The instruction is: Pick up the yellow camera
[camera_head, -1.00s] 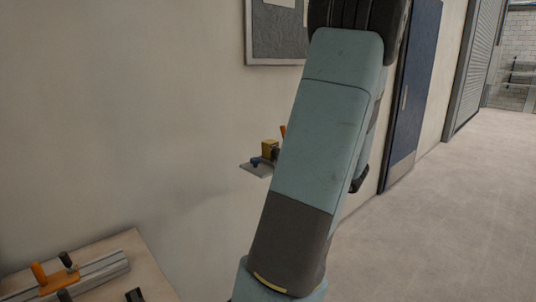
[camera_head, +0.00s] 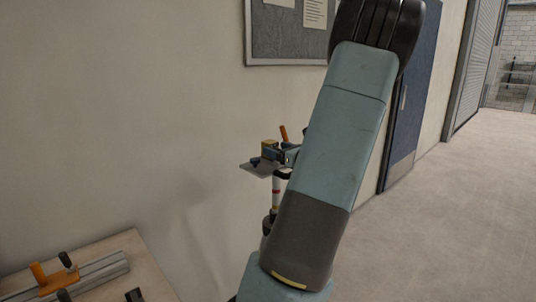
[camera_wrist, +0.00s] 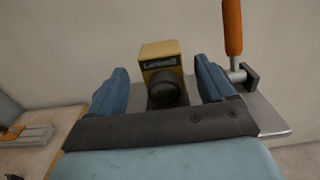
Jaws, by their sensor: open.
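The yellow camera (camera_wrist: 160,55) is a boxy yellow body with a dark lettered front band and a round black lens. In the wrist view it stands between the two blue fingers of my gripper (camera_wrist: 163,88), which are open with gaps on both sides. It stands on a grey plate (camera_wrist: 265,115). In the head view the yellow camera (camera_head: 270,148) shows small on the plate (camera_head: 259,168) by the wall, partly covered by dark and blue parts. My arm hides much of the area to its right.
An orange handle (camera_wrist: 232,28) rises just right of the camera, with a dark clamp piece at its base. A wooden table (camera_head: 152,268) at the lower left holds a metal rail with an orange part (camera_head: 52,276). A noticeboard hangs above. The floor at right is clear.

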